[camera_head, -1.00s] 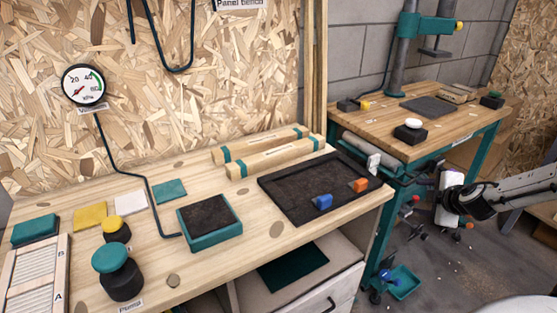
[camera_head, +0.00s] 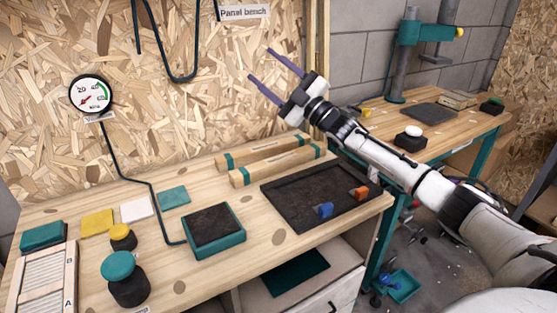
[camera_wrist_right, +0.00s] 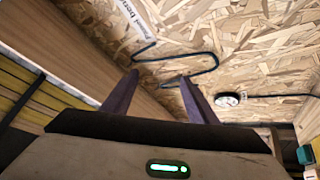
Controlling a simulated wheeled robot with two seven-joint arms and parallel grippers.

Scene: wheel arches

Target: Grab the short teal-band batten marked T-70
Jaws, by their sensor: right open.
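Two pale wooden battens with teal bands at their ends lie side by side at the back of the wooden bench: a back batten (camera_head: 262,149) and a front batten (camera_head: 277,167). No T-70 mark is readable, and I cannot tell which batten is shorter. My right gripper (camera_head: 261,64) is open and empty, raised in front of the chipboard wall above the battens. Its two spread fingers also show in the right wrist view (camera_wrist_right: 160,90), with the wall beyond them and no batten between them. My left gripper is not in view.
A teal block with a dark pad (camera_head: 238,247) stands in front. A gauge (camera_head: 91,95) hangs on the wall.

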